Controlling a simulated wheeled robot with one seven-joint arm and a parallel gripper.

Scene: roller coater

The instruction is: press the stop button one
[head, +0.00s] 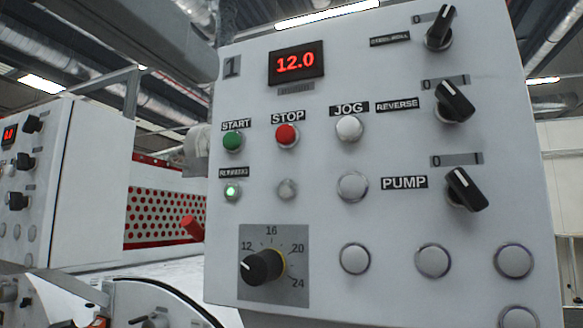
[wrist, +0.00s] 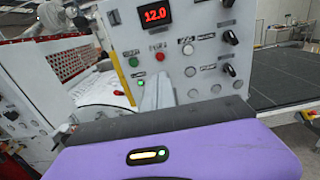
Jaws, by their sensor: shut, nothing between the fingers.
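The panel marked 1 (head: 330,200) faces me in the head view. Its red STOP button (head: 287,135) sits under the STOP label, between the green START button (head: 233,141) and the pale JOG button (head: 349,128). In the wrist view the red button (wrist: 160,57) is small, above the purple housing of my gripper. My gripper (wrist: 158,80) shows as a pale shape in front of the panel's lower part; it is shut and empty, apart from the STOP button in the picture. It hides the dial there. I do not see my gripper in the head view.
A red 12.0 display (head: 297,63) is above the buttons. Black selector knobs (head: 455,102) line the right side, and a black dial (head: 262,267) sits low left. A red-tipped lever (head: 192,228) juts out left of the panel. A dark conveyor (wrist: 285,75) lies at right.

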